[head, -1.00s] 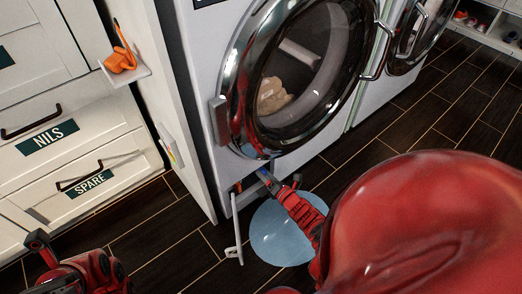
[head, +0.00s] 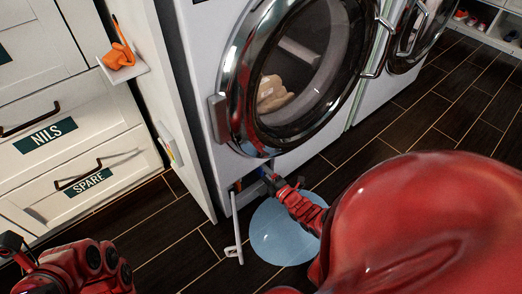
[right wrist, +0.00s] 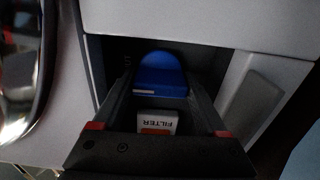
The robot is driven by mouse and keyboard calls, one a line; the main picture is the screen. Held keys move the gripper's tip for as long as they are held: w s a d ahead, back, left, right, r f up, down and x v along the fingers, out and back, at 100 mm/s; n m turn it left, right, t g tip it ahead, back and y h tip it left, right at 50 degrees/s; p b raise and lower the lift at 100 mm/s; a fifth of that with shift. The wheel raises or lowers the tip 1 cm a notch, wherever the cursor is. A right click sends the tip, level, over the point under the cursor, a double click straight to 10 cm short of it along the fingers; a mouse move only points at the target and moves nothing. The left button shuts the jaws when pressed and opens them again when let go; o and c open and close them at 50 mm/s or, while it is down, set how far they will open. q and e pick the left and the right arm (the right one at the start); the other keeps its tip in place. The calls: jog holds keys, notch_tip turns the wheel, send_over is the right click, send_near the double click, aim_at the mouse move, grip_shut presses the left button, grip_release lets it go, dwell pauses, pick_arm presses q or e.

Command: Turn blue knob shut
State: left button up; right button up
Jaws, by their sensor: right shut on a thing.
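The blue knob (right wrist: 162,76) sits in a dark recess low on the washer front in the right wrist view. Its rounded top and a small pale mark show. My right gripper (right wrist: 160,92) reaches into the recess with a finger on each side of the knob and is shut on it. In the head view, my right gripper (head: 268,175) is at the opening below the round door, and the knob is mostly hidden there. My left gripper (head: 14,246) is at the lower left, away from the washer and partly cut off; its jaws are unclear.
A white FILTER label (right wrist: 156,122) shows below the knob. A white flap (head: 235,228) hangs below the recess opening. A round light-blue patch (head: 282,232) lies on the dark floor. White drawers (head: 80,180) stand at the left, an orange item (head: 118,57) on a small ledge.

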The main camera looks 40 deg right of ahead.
pick_arm(q)
jog(key=shift+a, duration=0.1)
dwell(0.4)
pick_arm(e)
jog(key=o, duration=1.1)
